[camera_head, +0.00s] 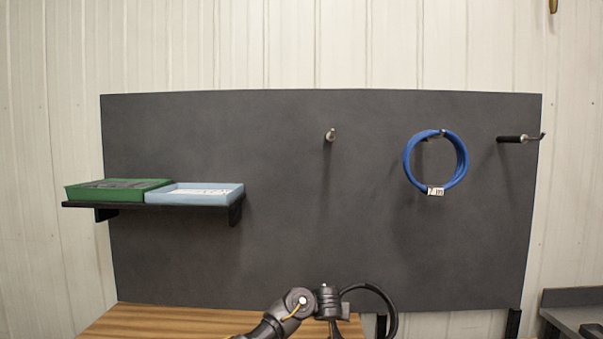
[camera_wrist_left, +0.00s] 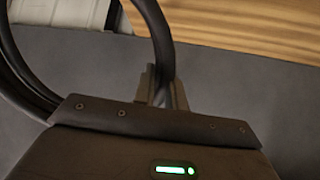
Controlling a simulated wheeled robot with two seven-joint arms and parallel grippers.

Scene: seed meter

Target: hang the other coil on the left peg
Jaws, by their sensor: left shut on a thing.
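A black coil (camera_head: 388,299) shows partly at the bottom of the head view, beside my left wrist. In the left wrist view, my left gripper (camera_wrist_left: 158,86) is shut on the black coil (camera_wrist_left: 161,32), whose strands also curve along the left side. The lower part of the coil is out of the head view. The left peg (camera_head: 330,135) is bare and juts from the dark board, well above the held coil. A blue coil (camera_head: 407,163) with a small white tag hangs on another peg to its right. My right gripper is not seen.
The dark board (camera_head: 280,240) is clear around and below the left peg. A shelf (camera_head: 150,206) at left bears a green tray (camera_head: 75,192) and a pale blue tray (camera_head: 195,199). A black-sleeved hook (camera_head: 512,139) juts out at far right. A wooden top (camera_head: 170,320) lies below.

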